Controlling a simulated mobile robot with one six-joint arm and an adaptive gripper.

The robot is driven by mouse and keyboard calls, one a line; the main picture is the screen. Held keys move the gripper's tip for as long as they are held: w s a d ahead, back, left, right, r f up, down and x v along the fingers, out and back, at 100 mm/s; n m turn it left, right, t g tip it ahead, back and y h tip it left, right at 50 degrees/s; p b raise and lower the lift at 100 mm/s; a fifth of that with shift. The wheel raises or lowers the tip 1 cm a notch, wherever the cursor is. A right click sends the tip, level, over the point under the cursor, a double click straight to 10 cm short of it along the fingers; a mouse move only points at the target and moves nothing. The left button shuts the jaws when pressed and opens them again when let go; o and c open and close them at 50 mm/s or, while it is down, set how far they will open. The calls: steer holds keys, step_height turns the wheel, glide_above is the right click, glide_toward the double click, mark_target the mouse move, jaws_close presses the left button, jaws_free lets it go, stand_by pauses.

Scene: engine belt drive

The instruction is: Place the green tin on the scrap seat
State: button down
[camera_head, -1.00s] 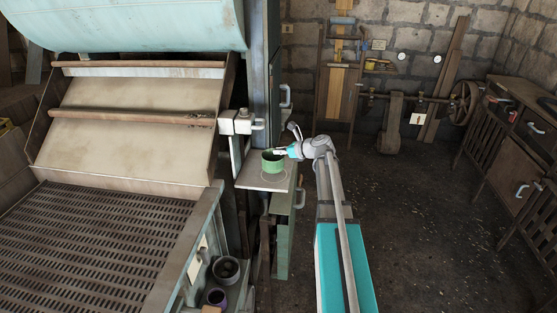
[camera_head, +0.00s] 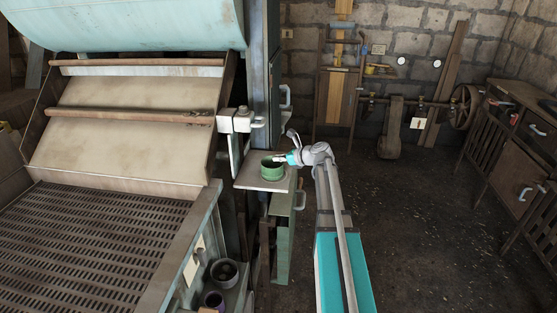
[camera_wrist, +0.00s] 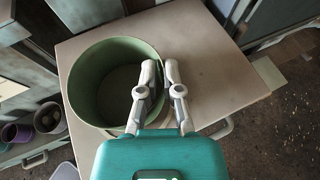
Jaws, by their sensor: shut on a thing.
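The green tin (camera_head: 270,173) is an open-topped round can, upright over the pale square shelf (camera_head: 247,182) beside the machine. In the wrist view the tin (camera_wrist: 88,85) looks empty inside. My gripper (camera_wrist: 160,72) is shut on the tin's near right wall, one finger inside the rim and one outside. In the head view my gripper (camera_head: 284,158) reaches in from the right. A thin pale ring on the shelf, perhaps the scrap seat, is mostly hidden by the tin. I cannot tell whether the tin's base touches the shelf.
A grey pot (camera_head: 224,271) and a purple-rimmed pot (camera_head: 214,299) stand on a lower ledge. A machine post (camera_head: 258,80) rises close behind the shelf. A green cabinet door with handles (camera_head: 280,240) is below it. The shelf's right part (camera_wrist: 225,70) is bare.

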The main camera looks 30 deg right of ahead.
steer(key=c, duration=0.8)
jaws_free()
steer(key=p+v, duration=0.4)
steer(key=v, duration=0.8)
steer(key=shift+p, duration=0.35)
steer(key=shift+f, duration=0.1)
